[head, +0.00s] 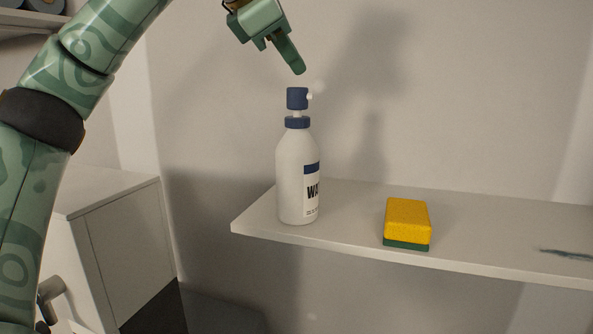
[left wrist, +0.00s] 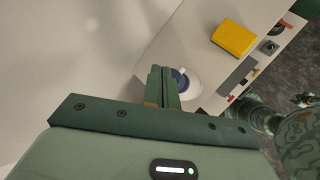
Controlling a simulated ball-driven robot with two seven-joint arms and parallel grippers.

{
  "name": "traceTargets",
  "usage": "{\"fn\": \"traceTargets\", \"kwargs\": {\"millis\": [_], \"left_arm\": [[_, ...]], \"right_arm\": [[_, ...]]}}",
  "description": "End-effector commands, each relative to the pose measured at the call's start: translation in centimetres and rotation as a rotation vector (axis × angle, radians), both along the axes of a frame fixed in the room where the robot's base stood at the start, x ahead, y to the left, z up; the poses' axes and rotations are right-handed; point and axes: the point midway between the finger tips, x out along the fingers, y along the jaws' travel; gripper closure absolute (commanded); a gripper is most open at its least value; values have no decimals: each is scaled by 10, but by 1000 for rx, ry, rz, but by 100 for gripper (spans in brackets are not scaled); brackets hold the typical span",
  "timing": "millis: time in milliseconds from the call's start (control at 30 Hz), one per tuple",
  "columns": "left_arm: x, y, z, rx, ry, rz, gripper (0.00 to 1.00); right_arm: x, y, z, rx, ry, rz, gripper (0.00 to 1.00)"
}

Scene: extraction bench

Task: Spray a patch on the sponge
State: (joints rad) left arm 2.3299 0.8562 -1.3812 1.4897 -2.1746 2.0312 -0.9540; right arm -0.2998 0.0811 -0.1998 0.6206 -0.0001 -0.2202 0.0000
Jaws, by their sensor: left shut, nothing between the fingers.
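A white spray bottle (head: 297,175) with a dark blue pump head (head: 297,98) stands upright near the left end of the shelf. A yellow sponge (head: 408,217) with a green underside lies to its right, and it also shows in the left wrist view (left wrist: 234,38). My left gripper (head: 299,70) is shut and empty, its fingers pointing down just above the pump head, with a small gap in the head view. In the left wrist view my shut fingers (left wrist: 166,75) partly hide the bottle (left wrist: 188,82). My right gripper is not in view.
The white shelf (head: 350,226) has free room between bottle and sponge. A dark smear (head: 567,254) lies at its right. A white cabinet (head: 120,240) stands at the lower left, and a plain wall is behind the shelf.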

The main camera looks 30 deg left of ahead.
Motion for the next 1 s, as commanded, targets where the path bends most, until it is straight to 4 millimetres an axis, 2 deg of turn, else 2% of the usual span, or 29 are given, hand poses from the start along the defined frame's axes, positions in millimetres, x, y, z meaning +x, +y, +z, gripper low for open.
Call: {"fn": "traceTargets", "kwargs": {"millis": [500, 1000], "left_arm": [[0, 0, 0, 0, 0, 0, 100], [0, 0, -9, 0, 0, 0, 100]], "right_arm": [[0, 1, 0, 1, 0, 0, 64], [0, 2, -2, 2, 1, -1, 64]]}}
